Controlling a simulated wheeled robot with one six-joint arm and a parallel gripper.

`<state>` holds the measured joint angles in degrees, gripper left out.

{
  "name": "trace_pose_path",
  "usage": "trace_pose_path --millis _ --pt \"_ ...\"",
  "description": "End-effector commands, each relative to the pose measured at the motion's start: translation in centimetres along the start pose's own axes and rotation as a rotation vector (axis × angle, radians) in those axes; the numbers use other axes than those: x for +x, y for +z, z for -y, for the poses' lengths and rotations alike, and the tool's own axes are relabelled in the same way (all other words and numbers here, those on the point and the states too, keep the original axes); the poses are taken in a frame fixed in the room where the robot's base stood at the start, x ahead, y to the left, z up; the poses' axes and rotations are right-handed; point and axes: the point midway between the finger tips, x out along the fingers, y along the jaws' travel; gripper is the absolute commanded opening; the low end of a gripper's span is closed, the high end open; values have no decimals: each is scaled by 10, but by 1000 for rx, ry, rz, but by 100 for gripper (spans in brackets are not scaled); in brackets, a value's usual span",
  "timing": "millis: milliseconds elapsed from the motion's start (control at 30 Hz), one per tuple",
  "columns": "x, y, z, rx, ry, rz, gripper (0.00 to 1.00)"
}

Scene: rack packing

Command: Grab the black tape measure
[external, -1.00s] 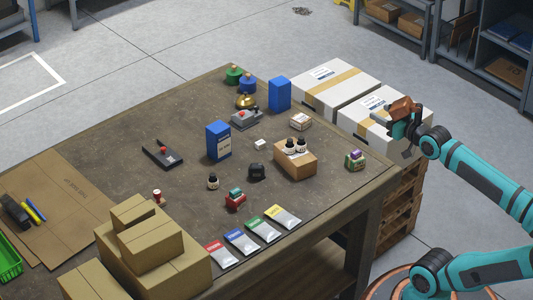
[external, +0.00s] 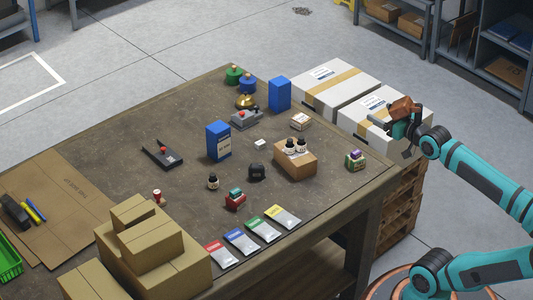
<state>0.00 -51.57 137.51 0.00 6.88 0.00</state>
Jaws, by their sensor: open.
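A small black rounded object that looks like the tape measure (external: 257,172) sits on the brown table near its middle, in front of a small white cube (external: 260,142). A cardboard box with small bottles (external: 295,162) stands just to its right. My gripper (external: 388,128) is open, raised at the right beyond the table's edge, in front of the white cartons. It is well apart from the tape measure. A brown part at the wrist partly covers the gripper.
A red item (external: 235,199) and a small dark bottle (external: 213,182) stand close by on the left. A blue box (external: 218,142) stands behind. Several colored packets (external: 282,217) lie along the front edge. Stacked cardboard boxes (external: 150,247) fill the front left.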

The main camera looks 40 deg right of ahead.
Motion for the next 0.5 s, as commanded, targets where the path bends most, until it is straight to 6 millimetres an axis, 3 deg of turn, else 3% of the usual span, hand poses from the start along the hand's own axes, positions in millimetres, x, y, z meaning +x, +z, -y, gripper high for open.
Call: trace_pose_path --millis 167,267,500 --pt "4 -1 1 8 -3 13 76" --pt "17 -2 4 33 -12 56 76" --pt "71 -4 21 151 -35 252 76"
